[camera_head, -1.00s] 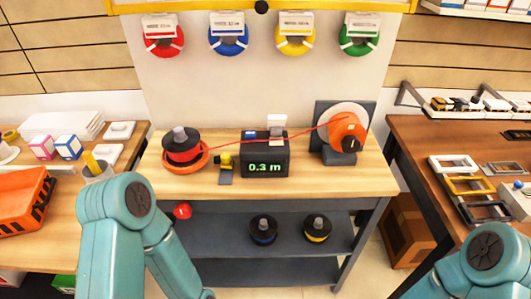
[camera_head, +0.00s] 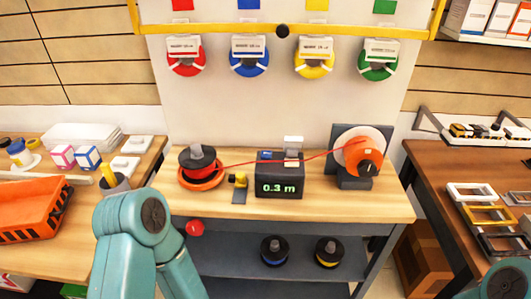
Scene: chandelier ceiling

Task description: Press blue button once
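A dark measuring box (camera_head: 279,182) stands on the middle wooden table, with "0.3 m" in green on its front. A small blue patch (camera_head: 265,156), which looks like the blue button, is on its top at the left. A white piece (camera_head: 293,144) stands up beside it. A red line runs across the box from the red spool (camera_head: 198,163) at left to the orange reel (camera_head: 362,157) at right. My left arm shows at the lower left and a bit of my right arm at the lower right corner. Neither gripper shows.
A small yellow and black device (camera_head: 240,182) sits just left of the box. A red knob (camera_head: 195,228) is at the table's front. Blue (camera_head: 274,250) and yellow (camera_head: 329,252) spools lie on the shelf below. The table front (camera_head: 330,208) is clear.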

